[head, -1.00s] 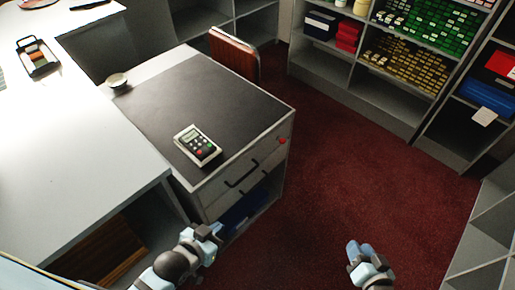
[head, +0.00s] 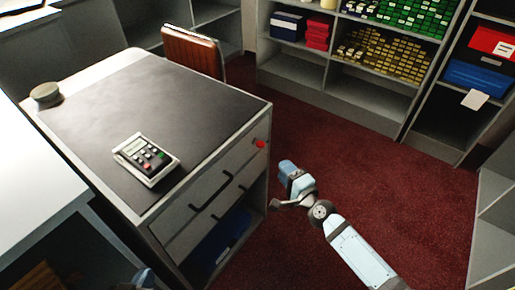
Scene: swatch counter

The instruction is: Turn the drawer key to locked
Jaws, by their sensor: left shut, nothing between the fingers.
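The drawer key (head: 260,143) is a small red piece at the upper right of the front of the grey drawer unit (head: 195,192). Its exact turn angle is too small to tell. My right gripper (head: 278,203) is in front of the drawer unit, to the right of and below the key and apart from it. Its fingers are too small to tell whether they are open. My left gripper (head: 144,279) shows only in part at the bottom edge, low and left of the drawers. It is shut and empty, far from the key.
A brown chair (head: 194,52) is behind the desk. A white counter (head: 40,190) is at the left, shelves (head: 330,75) at the back. The red carpet (head: 390,190) is open floor.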

